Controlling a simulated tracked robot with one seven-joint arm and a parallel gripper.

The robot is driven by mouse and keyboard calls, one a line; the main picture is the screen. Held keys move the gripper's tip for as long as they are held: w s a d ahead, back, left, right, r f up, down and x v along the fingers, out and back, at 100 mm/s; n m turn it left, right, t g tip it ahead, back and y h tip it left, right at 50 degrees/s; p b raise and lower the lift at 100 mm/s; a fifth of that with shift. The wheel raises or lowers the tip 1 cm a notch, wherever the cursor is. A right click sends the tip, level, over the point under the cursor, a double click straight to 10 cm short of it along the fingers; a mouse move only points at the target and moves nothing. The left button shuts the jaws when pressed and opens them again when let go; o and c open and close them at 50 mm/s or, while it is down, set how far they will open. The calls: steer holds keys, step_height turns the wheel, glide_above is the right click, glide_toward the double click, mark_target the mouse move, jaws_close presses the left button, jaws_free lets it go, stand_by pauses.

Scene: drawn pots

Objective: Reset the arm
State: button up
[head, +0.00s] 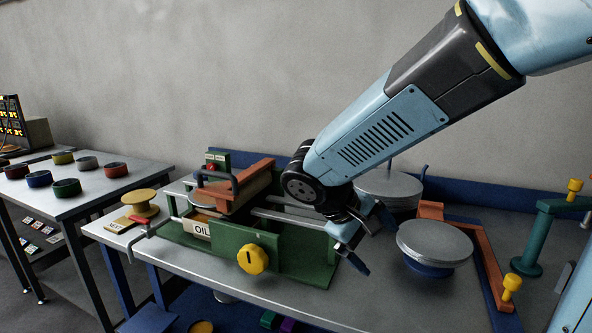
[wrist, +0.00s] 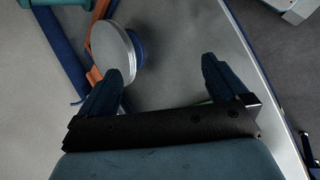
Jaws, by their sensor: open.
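My light blue and dark grey arm reaches in from the upper right in the head view. My gripper (head: 366,249) hangs over the grey workbench (head: 330,310), between a green machine (head: 285,248) labelled OIL and a round grey disc (head: 434,240) on a blue base. In the wrist view my gripper (wrist: 165,85) has its two blue fingers spread wide with nothing between them. The disc (wrist: 112,48) shows beyond the left finger, partly covered by it. Whether the gripper touches the bench cannot be told.
An orange bracket (head: 478,250) stands beside the disc, with a teal post (head: 530,240) to its right. A second grey disc (head: 388,186) is behind my gripper. A yellow spool (head: 139,202) sits at the bench's left. A side table (head: 110,190) holds several coloured rings.

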steer(key=s+d+r+m+t+y, duration=0.4)
steer(key=s+d+r+m+y, duration=0.3)
steer(key=s+d+r, duration=0.1)
steer(key=shift+d+r+y, duration=0.15)
steer(key=shift+y, duration=0.15)
